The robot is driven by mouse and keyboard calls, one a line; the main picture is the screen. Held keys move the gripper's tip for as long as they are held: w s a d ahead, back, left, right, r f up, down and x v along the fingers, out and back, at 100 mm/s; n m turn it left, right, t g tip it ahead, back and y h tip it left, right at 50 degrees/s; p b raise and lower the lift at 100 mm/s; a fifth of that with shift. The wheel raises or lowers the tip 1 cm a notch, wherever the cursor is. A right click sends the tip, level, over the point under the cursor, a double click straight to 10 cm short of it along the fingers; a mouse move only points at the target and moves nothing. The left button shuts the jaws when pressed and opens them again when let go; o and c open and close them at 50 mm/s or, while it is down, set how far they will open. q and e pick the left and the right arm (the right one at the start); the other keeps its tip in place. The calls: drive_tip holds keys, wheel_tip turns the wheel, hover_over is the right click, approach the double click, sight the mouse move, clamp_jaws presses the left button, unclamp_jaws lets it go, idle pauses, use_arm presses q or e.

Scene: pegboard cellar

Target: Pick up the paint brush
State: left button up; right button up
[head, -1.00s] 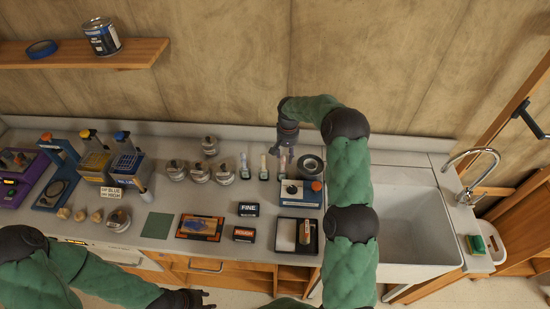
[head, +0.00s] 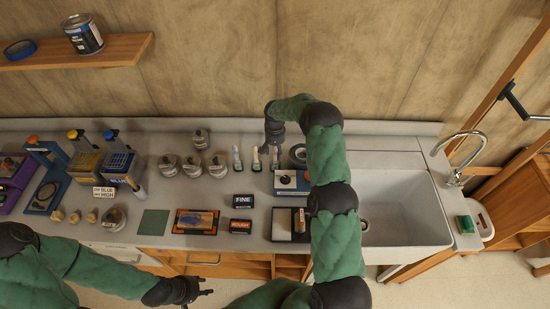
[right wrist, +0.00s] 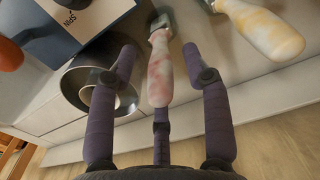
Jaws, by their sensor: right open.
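Several small upright tools with pale handles stand in a row at the back of the counter. One (head: 237,160) has a greenish tint, another (head: 256,160) is whiter, and one is at my right gripper. My right gripper (head: 275,150) points down over that last one. Which tool is the paint brush I cannot tell; the bristles are hidden. My left gripper (head: 190,291) hangs empty in front of the counter, its fingers seemingly apart.
Metal jars (head: 193,166) stand to the left. A sink (head: 400,210) is at the right.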

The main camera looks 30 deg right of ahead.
drive_tip(key=shift+f, duration=1.2)
clamp_jaws()
drive_tip(key=shift+r, duration=0.1)
wheel_tip(320, 180, up, 10)
drive_tip(key=shift+f+b, duration=0.1)
drive_tip(key=shift+b, duration=0.75)
drive_tip(key=c, duration=0.9)
unclamp_jaws()
clamp_jaws()
